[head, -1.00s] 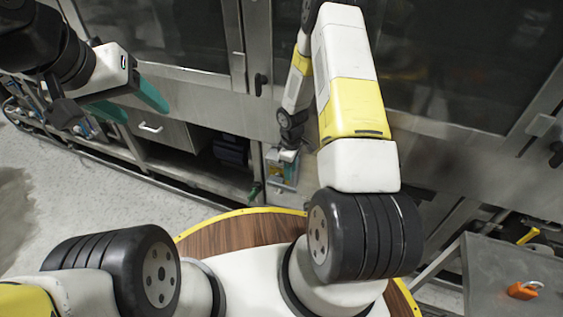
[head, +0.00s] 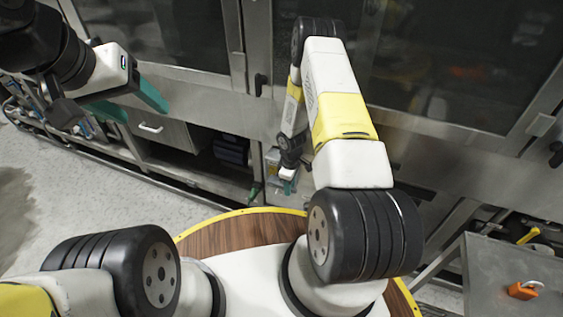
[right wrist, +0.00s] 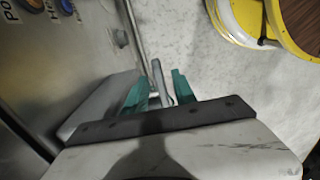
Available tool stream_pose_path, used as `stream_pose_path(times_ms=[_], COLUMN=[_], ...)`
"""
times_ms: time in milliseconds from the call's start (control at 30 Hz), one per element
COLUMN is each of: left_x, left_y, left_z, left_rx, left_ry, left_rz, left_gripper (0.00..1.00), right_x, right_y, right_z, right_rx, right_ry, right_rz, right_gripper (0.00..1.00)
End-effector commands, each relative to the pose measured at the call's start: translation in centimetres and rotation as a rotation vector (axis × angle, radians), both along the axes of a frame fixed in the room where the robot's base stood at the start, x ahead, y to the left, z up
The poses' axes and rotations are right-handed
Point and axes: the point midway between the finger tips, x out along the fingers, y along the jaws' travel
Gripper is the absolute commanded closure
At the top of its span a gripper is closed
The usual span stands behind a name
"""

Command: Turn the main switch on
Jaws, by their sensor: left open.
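In the right wrist view, a grey lever (right wrist: 157,73) stands up between the two teal fingers of my right gripper (right wrist: 160,84). The fingers are apart on either side of it, and I cannot tell whether either touches it. I take this lever to be the main switch handle, though its base is hidden behind the gripper. In the head view my right gripper (head: 288,186) is small and low in front of the machine, and hides the switch area. My left gripper (head: 131,102) is open and empty at the upper left, away from the switch.
A metal panel (right wrist: 62,60) with labels and round buttons stands at the left of the right wrist view. In the head view, an orange padlock (head: 522,290) lies on a grey metal surface (head: 490,275) at lower right. Open floor (head: 60,190) lies at left.

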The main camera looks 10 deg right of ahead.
Motion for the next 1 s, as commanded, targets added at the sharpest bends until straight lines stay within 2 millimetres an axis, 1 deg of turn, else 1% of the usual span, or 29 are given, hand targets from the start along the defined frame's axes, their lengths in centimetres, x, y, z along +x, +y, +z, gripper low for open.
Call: stream_pose_path(times_ms=[33, 133, 167, 1000], left_x=[0.0, 0.0, 0.0, 0.0], left_y=[0.0, 0.0, 0.0, 0.0], left_z=[0.0, 0.0, 0.0, 0.0], left_rx=[0.0, 0.0, 0.0, 0.0], left_ry=[0.0, 0.0, 0.0, 0.0], left_rz=[0.0, 0.0, 0.0, 0.0], left_gripper=[0.39, 0.39, 0.39, 0.39], right_x=[0.0, -0.01, -0.01, 0.02], right_y=[0.0, -0.01, -0.01, -0.03], right_z=[0.01, 0.02, 0.02, 0.06], right_rx=[0.0, 0.0, 0.0, 0.0], right_ry=[0.0, 0.0, 0.0, 0.0], right_rz=[0.0, 0.0, 0.0, -0.001], right_gripper=[0.77, 0.97, 1.0, 1.0])
